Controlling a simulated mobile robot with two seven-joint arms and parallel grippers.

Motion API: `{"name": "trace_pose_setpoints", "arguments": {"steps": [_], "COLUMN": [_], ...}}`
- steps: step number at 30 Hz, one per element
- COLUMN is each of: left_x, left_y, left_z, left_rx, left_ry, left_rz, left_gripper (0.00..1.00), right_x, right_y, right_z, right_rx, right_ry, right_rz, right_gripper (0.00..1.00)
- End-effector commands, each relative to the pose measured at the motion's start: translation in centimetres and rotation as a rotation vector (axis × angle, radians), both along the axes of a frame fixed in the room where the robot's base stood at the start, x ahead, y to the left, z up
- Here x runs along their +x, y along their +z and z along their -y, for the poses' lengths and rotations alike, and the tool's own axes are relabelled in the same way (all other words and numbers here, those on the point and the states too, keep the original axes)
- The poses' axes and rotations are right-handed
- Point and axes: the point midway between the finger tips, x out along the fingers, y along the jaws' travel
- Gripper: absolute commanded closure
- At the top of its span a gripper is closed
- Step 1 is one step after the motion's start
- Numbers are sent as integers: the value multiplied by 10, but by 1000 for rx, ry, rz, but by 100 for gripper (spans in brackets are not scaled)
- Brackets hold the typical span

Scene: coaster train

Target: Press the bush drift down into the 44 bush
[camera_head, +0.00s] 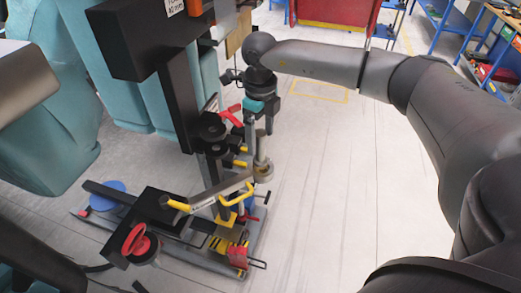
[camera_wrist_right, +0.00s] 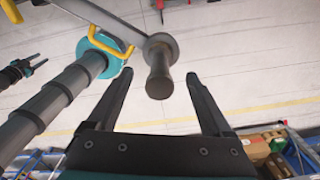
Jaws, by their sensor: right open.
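The bush drift appears to be the upright grey rod (camera_head: 262,150) in the head view, with a round collar (camera_head: 263,172) at its foot by the end of a grey bar. In the right wrist view the rod (camera_wrist_right: 159,78) stands out of the collar, lined up between my right fingers. My right gripper (camera_head: 260,127) is open above the rod, pointing down; its fingers also show in the wrist view (camera_wrist_right: 158,82), apart and holding nothing. I cannot make out the 44 bush. A small dark two-pronged shape (camera_wrist_right: 30,66) at the wrist view's left edge may be my left gripper.
A black press-like column (camera_head: 178,95) stands left of my right gripper. A yellow handle (camera_head: 238,194) and a low cart base (camera_head: 205,255) with red and yellow parts lie below. Teal seats (camera_head: 60,115) fill the left. The floor to the right (camera_head: 345,190) is clear.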

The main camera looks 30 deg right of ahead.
Motion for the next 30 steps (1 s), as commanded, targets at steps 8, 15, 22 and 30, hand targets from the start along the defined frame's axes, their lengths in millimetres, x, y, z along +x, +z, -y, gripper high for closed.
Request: {"name": "trace_pose_setpoints", "arguments": {"steps": [8, 15, 22, 30], "left_x": [-1, -1, -1, -1], "left_y": [7, 8, 8, 8], "left_z": [0, -1, -1, -1], "left_rx": [0, 0, 0, 0], "left_ry": [0, 0, 0, 0], "left_rz": [-1, -1, -1, -1], "left_gripper": [59, 59, 59, 59], "right_x": [0, 0, 0, 0], "right_y": [-49, -67, -69, -69], "right_z": [0, 0, 0, 0], "right_rx": [-1, 1, 0, 0], "right_ry": [-1, 1, 1, 1], "right_rz": [-2, 0, 1, 1], "right_gripper": [16, 16, 16, 39]}}
